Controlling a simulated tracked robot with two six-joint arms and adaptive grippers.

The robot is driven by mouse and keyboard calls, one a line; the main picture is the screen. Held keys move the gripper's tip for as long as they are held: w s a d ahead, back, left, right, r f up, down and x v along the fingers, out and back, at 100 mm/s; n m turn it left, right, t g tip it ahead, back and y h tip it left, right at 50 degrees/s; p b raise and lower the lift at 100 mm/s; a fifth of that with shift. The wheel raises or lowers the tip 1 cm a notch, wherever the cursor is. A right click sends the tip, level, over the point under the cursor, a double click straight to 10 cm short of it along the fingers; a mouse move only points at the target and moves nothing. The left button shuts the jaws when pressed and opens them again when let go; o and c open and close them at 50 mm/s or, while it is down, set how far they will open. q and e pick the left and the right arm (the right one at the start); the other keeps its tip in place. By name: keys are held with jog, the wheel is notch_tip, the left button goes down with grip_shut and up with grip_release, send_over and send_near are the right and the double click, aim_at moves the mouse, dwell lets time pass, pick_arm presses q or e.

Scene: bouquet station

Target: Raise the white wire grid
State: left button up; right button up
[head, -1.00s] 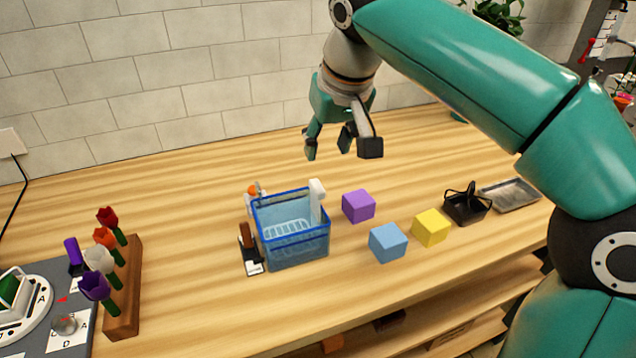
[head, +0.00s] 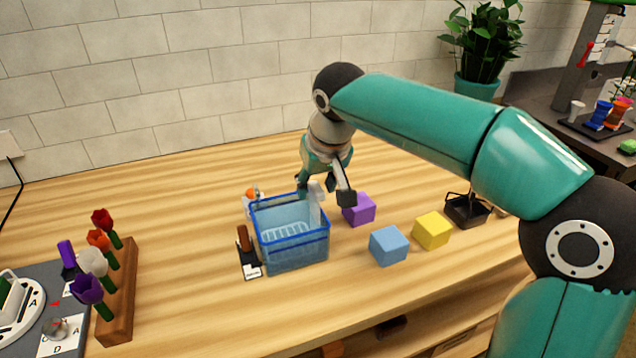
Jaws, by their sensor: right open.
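The white wire grid (head: 287,234) lies low inside the blue see-through basket (head: 291,252), seen through its wall. A white upright piece (head: 315,206) stands at the basket's right back corner; its top is close to my right gripper. My right gripper (head: 325,194) is open and points down just above and behind the basket's right back corner. I cannot tell whether its fingers touch the white upright piece. My left gripper is not in view.
A purple cube (head: 359,209), a blue cube (head: 388,245) and a yellow cube (head: 431,230) stand right of the basket. A black basket (head: 466,210) is farther right. Flowers in a wooden rack (head: 120,315) stand at the left.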

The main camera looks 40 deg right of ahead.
grip_shut()
notch_tip(320, 180, up, 8)
jog(key=p, duration=0.7)
jog(key=shift+r, duration=0.1)
jog(key=shift+w+d, duration=0.1)
jog(key=shift+c, duration=1.4)
grip_release()
jog(key=shift+o, duration=1.4)
